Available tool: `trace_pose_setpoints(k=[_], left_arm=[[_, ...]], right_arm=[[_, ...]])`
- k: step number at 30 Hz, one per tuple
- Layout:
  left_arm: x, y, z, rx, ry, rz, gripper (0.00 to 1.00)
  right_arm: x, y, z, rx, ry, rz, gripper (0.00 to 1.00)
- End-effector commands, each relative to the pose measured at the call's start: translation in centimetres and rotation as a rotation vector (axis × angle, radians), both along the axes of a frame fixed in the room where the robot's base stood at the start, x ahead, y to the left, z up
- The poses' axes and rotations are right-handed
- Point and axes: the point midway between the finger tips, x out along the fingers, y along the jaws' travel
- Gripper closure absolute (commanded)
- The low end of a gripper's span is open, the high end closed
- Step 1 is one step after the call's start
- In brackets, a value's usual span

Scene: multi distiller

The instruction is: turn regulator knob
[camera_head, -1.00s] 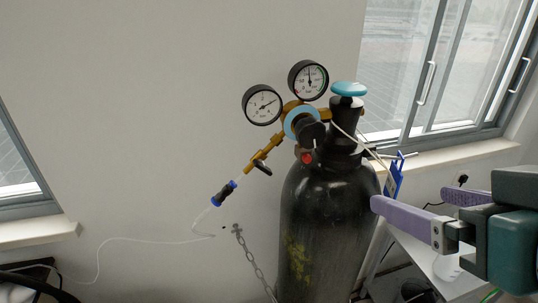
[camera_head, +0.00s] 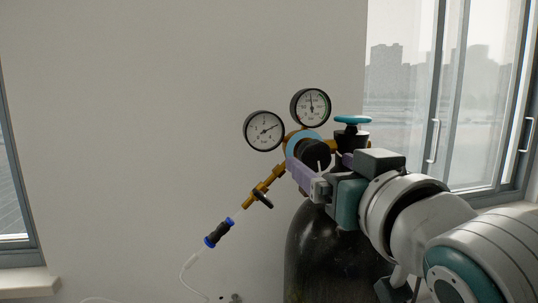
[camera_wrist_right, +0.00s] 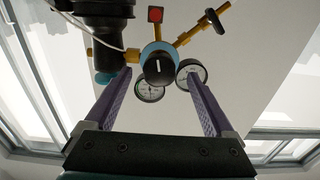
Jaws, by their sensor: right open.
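The regulator knob (camera_head: 314,152) is black and round, in front of a blue ring on the brass regulator body. In the right wrist view the knob (camera_wrist_right: 159,68) faces the camera with a white mark, between the two purple fingers and slightly beyond their tips. My right gripper (camera_head: 318,170) is open, with its left finger just below and left of the knob in the head view. Whether a finger touches the knob cannot be told. In the right wrist view the gripper (camera_wrist_right: 160,80) is empty. My left gripper is not in view.
Two round gauges (camera_head: 264,131) stand left of and above the knob. A blue valve handwheel (camera_head: 352,119) tops the black cylinder (camera_head: 320,255). A brass outlet with a black lever (camera_head: 262,199) and hose runs down left. The wall (camera_head: 150,120) behind is bare.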

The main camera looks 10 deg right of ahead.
Motion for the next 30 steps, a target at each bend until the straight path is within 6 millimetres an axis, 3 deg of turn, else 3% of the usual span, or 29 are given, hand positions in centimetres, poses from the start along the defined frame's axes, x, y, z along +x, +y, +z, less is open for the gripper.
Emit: trace_pose_setpoints(k=[6, 17, 30], left_arm=[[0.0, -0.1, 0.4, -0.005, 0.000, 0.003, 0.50], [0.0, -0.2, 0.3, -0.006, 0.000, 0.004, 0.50], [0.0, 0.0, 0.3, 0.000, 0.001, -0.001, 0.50]], right_arm=[[2.2, 0.1, 0.0, 0.001, 0.000, -0.001, 0.11], [2.7, 0.1, 0.0, 0.001, 0.000, 0.000, 0.11], [2.6, 0.1, 0.0, 0.001, 0.001, 0.000, 0.61]])
